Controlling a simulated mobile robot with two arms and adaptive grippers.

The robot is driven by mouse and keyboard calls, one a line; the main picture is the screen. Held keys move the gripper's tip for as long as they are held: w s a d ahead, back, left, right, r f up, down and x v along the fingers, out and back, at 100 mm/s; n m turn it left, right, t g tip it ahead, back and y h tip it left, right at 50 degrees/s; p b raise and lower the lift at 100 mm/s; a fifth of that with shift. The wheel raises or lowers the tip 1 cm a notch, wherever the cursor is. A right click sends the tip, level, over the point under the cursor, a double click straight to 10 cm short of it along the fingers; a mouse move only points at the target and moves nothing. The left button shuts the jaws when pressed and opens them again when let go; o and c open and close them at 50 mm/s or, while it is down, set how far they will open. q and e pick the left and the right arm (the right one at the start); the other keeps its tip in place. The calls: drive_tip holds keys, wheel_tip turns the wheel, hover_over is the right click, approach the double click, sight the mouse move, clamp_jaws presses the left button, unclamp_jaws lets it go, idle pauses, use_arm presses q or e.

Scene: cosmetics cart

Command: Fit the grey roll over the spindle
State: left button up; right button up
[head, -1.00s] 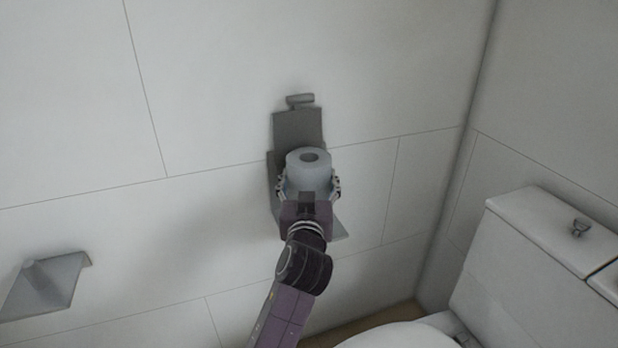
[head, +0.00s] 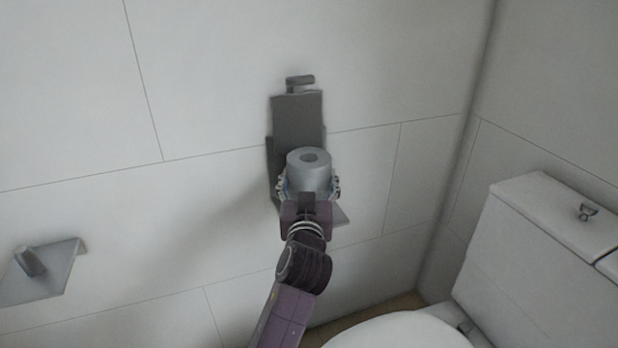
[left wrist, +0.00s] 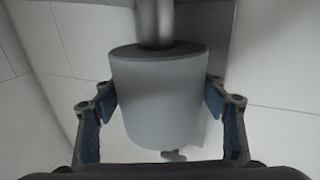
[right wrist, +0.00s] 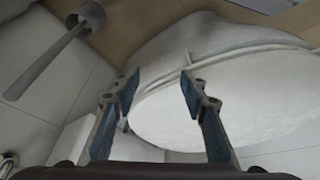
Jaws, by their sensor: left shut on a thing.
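The grey roll (head: 309,176) is upright in my left gripper (head: 309,186), in front of the grey wall holder (head: 298,118). Its top hole faces up in the head view. In the left wrist view, which looks upside down, the roll (left wrist: 158,100) sits between the two blue-padded fingers (left wrist: 160,98). The spindle (left wrist: 155,22) there lines up with the roll's lower end and meets it in the picture. How far it reaches inside is hidden. My right gripper (right wrist: 157,90) shows only in its wrist view, open and empty.
A second grey holder (head: 55,275) with a short peg (head: 30,262) is on the wall at left. The toilet tank (head: 545,240) and bowl (head: 400,330) stand at right. The right wrist view shows the bowl (right wrist: 240,95) close to my right fingers.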

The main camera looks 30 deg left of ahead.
use_arm(q)
drive_tip(key=shift+f+b, duration=0.35)
drive_tip(key=shift+f, duration=0.4)
use_arm(e)
drive_tip(key=shift+w+a+r+t+y, duration=0.15)
drive_tip(key=shift+w+a+r+t, duration=0.25)
drive_tip(key=shift+w, duration=0.6)
drive_tip(key=shift+w+a+r+t+y, duration=0.1)
drive_tip(key=shift+w+a+r+t, duration=0.35)
drive_tip(key=shift+w, duration=0.6)
drive_tip(key=shift+w+a+r+t+y, duration=0.2)
drive_tip(key=shift+w+t, duration=0.35)
drive_tip(key=shift+w, duration=0.45)
drive_tip(key=shift+w+a+r, duration=0.1)
drive_tip(key=shift+w, duration=0.1)
use_arm(q)
drive_tip(key=shift+f+b, duration=0.15)
drive_tip(key=shift+b, duration=0.15)
use_arm(e)
drive_tip(key=shift+w+r+t, duration=0.2)
drive_tip(key=shift+w+t, duration=0.1)
drive_tip(key=shift+w, duration=0.1)
drive_tip(key=shift+w+r, duration=0.1)
drive_tip(key=shift+w, duration=0.1)
use_arm(q)
drive_tip(key=shift+f, duration=0.1)
use_arm(e)
drive_tip(key=shift+w+a+r, duration=0.1)
drive_tip(key=shift+w+r, duration=0.05)
